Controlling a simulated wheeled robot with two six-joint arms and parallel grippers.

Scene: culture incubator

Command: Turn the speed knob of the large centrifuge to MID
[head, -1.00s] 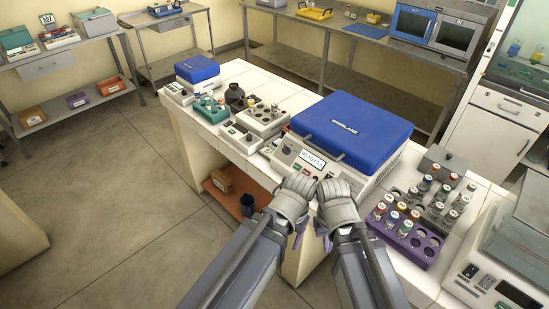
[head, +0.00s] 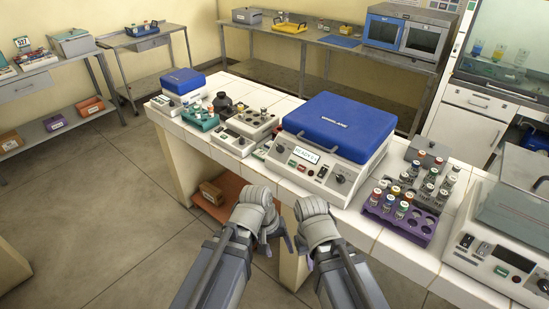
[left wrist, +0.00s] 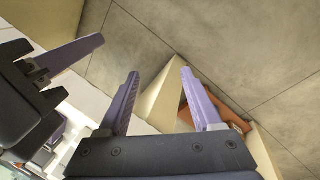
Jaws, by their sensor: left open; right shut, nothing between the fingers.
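The large centrifuge (head: 338,125), with a blue lid closed on its white body, stands on the bench in the head view. Its sloping front panel carries a small display (head: 306,156), buttons and a dark round knob (head: 341,180) at the right end. The knob's pointer and markings are too small to read. My left gripper (head: 275,239) is in front of the bench, below the panel and apart from it. In the left wrist view its two purple fingers (left wrist: 160,75) are spread and empty. My right gripper (head: 301,243) is beside it, shut, also clear of the knob.
A purple rack (head: 398,228) with colored-cap tubes stands right of the centrifuge. A grey-lidded machine (head: 508,248) is at the far right. Smaller devices and a teal rack (head: 200,121) stand to the left. The bench's front edge lies close to my grippers.

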